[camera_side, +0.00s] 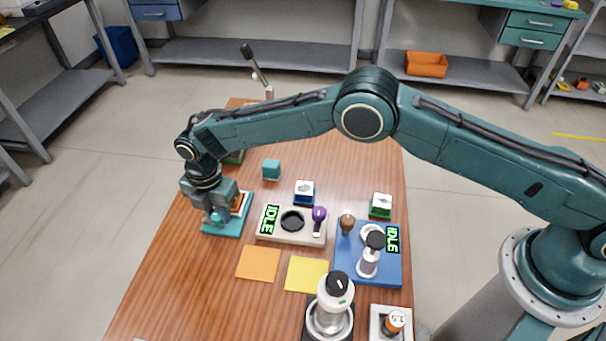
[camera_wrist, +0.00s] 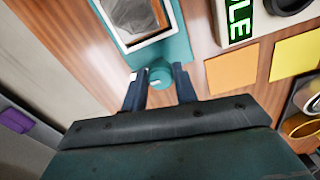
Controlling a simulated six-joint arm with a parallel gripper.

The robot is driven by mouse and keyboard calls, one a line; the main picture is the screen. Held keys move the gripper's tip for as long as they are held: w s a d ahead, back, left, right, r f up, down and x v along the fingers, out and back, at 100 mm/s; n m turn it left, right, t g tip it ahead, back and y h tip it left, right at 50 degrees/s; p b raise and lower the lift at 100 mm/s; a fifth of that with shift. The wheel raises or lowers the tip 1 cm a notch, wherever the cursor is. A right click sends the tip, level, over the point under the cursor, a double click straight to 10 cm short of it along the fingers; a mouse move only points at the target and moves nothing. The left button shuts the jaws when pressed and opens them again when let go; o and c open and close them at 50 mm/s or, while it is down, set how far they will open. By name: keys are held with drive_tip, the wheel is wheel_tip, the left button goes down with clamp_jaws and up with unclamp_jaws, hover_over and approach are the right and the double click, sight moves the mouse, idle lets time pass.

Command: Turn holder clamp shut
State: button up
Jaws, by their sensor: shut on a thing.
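The holder (camera_side: 235,225) is a teal base at the left of the table. It carries a white-framed insert with a grey piece in it, seen at the top of the wrist view (camera_wrist: 180,45). The holder clamp (camera_wrist: 160,76) is a round teal knob with a white mark, at the holder's near edge. My gripper (camera_wrist: 160,88) points down at it, one finger on each side, shut on the knob. In the side view my gripper (camera_side: 218,218) covers the knob and part of the holder.
Right of the holder stands a pale device (camera_side: 267,238) with an IDLE display. Orange (camera_side: 258,264) and yellow (camera_side: 307,274) squares lie in front. A teal cube (camera_side: 271,169) stands behind. A blue-based device (camera_side: 385,270) is further right. The table's left edge is close to my gripper.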

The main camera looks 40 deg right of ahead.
drive_tip(key=m, duration=0.9)
drive_tip(key=shift+s, duration=0.1)
drive_tip(key=m, duration=0.4)
drive_tip(key=shift+m, duration=2.4)
drive_tip(key=o, duration=1)
drive_tip(key=shift+r, duration=0.1)
